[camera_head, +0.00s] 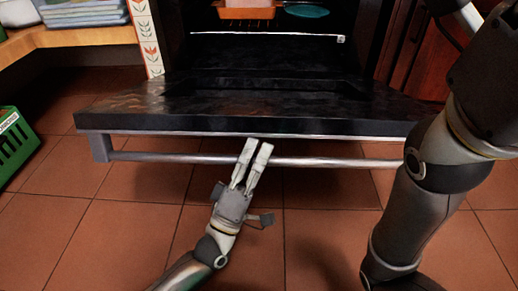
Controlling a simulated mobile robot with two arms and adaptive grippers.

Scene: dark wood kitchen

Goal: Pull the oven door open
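The oven door (150,108) is folded down and stands wide open, with its dark inner face up. Its metal handle bar (330,162) runs along the front edge. My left gripper (256,150) is at the middle of the bar, its two fingers side by side and pointing up across it. The fingers are close together with a narrow gap; whether they touch the bar or are fully shut is unclear. My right arm crosses the right side of the view, and its gripper is out of the picture.
Inside the oven (265,55) are a rack, an orange dish (247,13) and a teal plate (306,10). A green crate (14,146) stands on the floor at the left. A wooden shelf (70,38) holds stacked books (85,12). Tiled floor (130,230) is clear in front.

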